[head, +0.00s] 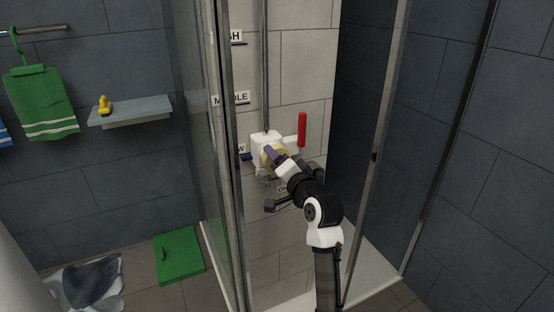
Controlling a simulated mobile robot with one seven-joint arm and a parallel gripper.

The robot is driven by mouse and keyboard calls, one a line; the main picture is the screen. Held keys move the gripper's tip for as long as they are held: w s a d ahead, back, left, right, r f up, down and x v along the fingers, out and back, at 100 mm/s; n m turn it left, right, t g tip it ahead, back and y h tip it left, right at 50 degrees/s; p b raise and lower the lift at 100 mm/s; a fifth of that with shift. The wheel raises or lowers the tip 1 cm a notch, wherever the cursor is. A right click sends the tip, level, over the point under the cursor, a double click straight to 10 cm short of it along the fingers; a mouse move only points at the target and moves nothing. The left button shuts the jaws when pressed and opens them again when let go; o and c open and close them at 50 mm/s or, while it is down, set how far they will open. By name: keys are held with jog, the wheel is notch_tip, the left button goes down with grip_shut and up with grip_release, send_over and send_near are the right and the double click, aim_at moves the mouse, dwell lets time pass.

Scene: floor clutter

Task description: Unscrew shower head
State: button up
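A white fixture (262,142) sits at the lower end of a vertical metal rail inside the shower stall. A red handle (302,130) sticks up at its right. A pale yellow round part (267,157) shows at its front; I cannot tell whether this is the shower head. My wrist hides the fixture's lower right side, and no gap between fingertips is clear.
The glass panel's frame (229,170) stands close to the left of my arm, and another metal post (379,150) stands to the right. A shelf (130,112) with a yellow duck (105,105), a green towel (40,102) and a green mat (180,256) are outside the stall.

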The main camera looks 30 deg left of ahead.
jog(key=shift+f+n+b, duration=0.1)
jog(key=shift+n+b, duration=1.4)
jog(key=shift+n, duration=1.1)
jog(key=shift+s+d, duration=0.35)
jog(key=shift+d, duration=0.25)
jog(key=shift+v, duration=1)
